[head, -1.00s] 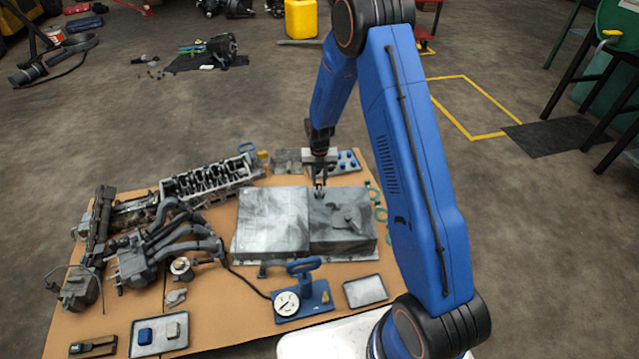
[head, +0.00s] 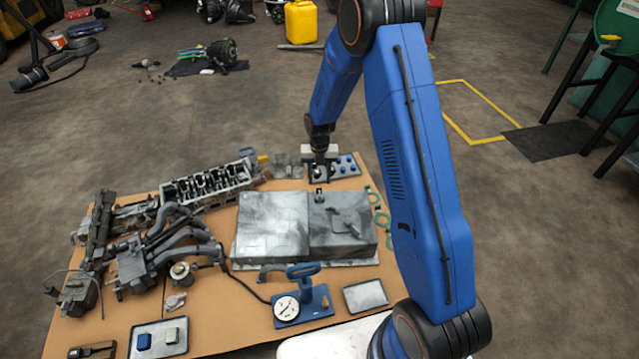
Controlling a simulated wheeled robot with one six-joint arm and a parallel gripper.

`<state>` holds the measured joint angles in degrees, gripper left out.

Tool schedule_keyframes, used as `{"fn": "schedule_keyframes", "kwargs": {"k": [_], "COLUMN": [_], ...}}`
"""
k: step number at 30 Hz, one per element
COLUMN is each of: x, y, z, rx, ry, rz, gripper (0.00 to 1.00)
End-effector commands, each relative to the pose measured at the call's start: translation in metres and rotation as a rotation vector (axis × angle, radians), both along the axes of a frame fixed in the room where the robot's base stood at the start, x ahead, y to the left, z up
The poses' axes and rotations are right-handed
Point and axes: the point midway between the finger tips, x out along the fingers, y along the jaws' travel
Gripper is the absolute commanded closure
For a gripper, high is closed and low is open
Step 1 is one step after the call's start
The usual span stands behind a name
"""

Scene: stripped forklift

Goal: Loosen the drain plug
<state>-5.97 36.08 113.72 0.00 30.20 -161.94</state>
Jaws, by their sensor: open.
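The grey metal pan (head: 270,225) lies on the cardboard-covered table, its flat face up. A small bright stub (head: 319,191) stands at the far edge of its right half; it looks like the drain plug, but it is too small to tell whether it is tight or loose. My gripper (head: 318,176) points down just beyond the pan's far edge, in front of the tray of blue-topped pieces (head: 345,167). It is open and appears apart from the stub. My gripper's fingers are small and dark here, and I cannot see anything between them.
A cylinder head (head: 205,187) and a manifold (head: 165,250) crowd the left. Green rings (head: 380,217) lie right of the pan. A gauge with a blue-handled base (head: 303,300) and an empty tray (head: 366,294) stand in front. The tabletop between them is partly bare.

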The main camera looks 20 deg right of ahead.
Motion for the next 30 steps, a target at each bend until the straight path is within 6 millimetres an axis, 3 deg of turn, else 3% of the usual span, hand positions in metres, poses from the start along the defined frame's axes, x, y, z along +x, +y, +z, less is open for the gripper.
{"fn": "schedule_keyframes", "kwargs": {"k": [12, 18, 24, 30], "x": [0.001, 0.001, 0.0, 0.0], "y": [0.0, 0.0, 0.0, 0.0], "z": [0.086, 0.119, 0.136, 0.14], "rx": [0.0, 0.001, 0.0, 0.0], "ry": [-0.004, -0.002, -0.001, 0.001], "rz": [0.0, 0.0, 0.0, 0.0], "gripper": [0.56, 0.56, 0.56, 0.56]}}
